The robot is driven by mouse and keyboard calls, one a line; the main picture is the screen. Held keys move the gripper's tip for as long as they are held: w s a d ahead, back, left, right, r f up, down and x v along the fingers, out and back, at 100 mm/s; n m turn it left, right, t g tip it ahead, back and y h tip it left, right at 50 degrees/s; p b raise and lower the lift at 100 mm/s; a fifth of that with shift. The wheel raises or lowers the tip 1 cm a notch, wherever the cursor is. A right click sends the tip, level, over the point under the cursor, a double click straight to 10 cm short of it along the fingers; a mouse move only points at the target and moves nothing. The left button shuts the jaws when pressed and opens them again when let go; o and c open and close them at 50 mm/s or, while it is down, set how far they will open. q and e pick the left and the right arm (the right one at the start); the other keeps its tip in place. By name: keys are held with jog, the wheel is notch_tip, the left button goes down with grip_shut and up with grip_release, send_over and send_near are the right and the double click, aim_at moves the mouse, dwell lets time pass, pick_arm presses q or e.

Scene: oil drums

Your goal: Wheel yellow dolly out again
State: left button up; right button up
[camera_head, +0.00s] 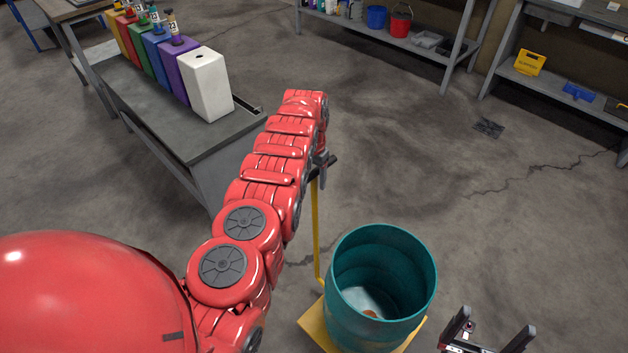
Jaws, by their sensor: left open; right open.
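The yellow dolly (313,327) stands on the concrete floor at the bottom middle. Its thin yellow upright (316,232) rises on the left side to a dark handle (331,163). An open teal drum (385,320) stands upright on it, with something small and brownish at the bottom. My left gripper (322,160) is at the handle and open; the arm hides much of it, and I cannot tell whether the handle lies between its fingers. My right gripper (489,332) is open and empty, at the bottom right beside the drum, fingers pointing up.
A grey bench (190,135) with several coloured containers and a white one (207,84) stands at upper left. Shelves with a blue bucket (376,17), a red bucket (400,24) and a yellow sign (529,63) line the back. The floor right of centre is clear.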

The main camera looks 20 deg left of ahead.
pick_arm(q)
notch_tip(320, 180, up, 16)
jog(key=b, duration=0.1)
jog(key=shift+a+f+b, duration=0.2)
jog(key=shift+a+b, duration=0.05)
jog(key=shift+b, duration=0.1)
